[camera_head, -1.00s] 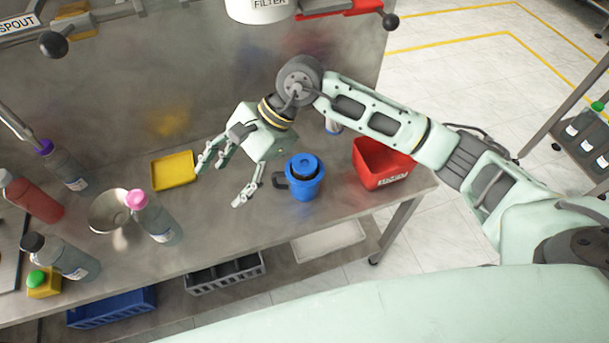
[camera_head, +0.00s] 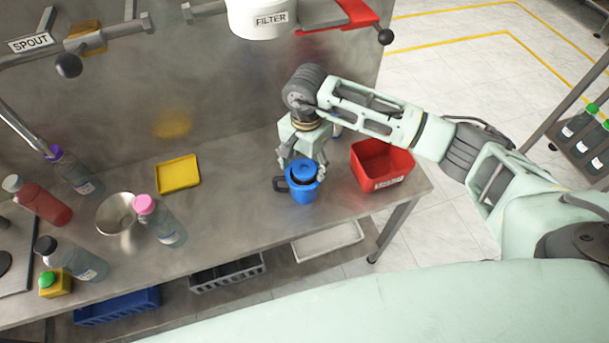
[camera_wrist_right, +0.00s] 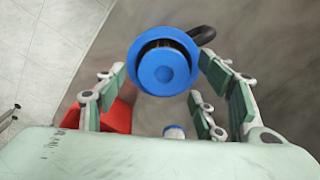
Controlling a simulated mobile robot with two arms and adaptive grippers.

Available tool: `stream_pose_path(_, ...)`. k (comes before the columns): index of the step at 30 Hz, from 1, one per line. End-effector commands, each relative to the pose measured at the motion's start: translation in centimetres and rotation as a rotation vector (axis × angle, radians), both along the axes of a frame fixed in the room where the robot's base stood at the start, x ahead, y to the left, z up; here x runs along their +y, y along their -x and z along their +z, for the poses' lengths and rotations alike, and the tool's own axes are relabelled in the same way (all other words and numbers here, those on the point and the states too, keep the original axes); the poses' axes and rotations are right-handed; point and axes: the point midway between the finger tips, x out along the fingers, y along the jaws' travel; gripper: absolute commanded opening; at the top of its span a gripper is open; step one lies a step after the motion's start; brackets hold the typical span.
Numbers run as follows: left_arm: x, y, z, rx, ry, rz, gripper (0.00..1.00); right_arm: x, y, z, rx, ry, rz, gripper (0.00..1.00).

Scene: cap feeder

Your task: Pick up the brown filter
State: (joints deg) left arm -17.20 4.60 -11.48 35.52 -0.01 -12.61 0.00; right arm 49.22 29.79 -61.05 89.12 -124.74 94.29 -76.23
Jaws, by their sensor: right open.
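No brown filter can be made out for certain. A blue cup (camera_head: 304,190) with a black handle and a dark band inside its rim stands on the steel bench. In the right wrist view the cup (camera_wrist_right: 163,70) shows from above, with a blue round top and a thin dark brownish strip (camera_wrist_right: 166,42) at its rim; I cannot tell if this strip is the filter. My right gripper (camera_head: 302,165) is open, pointing down at the cup's far side. In the wrist view its fingers (camera_wrist_right: 163,84) are spread to either side of the cup. My left gripper is out of view.
A red bin (camera_head: 381,165) stands right of the cup. A yellow tray (camera_head: 178,174), a metal bowl (camera_head: 117,212) and several bottles stand to the left. A white holder labelled FILTER (camera_head: 262,18) hangs above. The steel bench (camera_head: 225,215) is clear left of the cup.

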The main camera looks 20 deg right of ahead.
Motion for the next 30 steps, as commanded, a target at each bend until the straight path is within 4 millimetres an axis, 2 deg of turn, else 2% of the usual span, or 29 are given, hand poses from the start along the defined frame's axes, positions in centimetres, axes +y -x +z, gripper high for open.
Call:
stream_pose_path(4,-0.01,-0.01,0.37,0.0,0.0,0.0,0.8,0.03,0.02,-0.85,-0.001,-0.001,0.0,0.63)
stream_pose_path(10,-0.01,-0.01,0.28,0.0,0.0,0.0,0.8,0.03,0.01,-0.92,-0.001,-0.001,0.0,0.62)
stream_pose_path(30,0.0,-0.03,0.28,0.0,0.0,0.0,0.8,0.02,0.0,-0.87,0.0,-0.001,0.0,0.04)
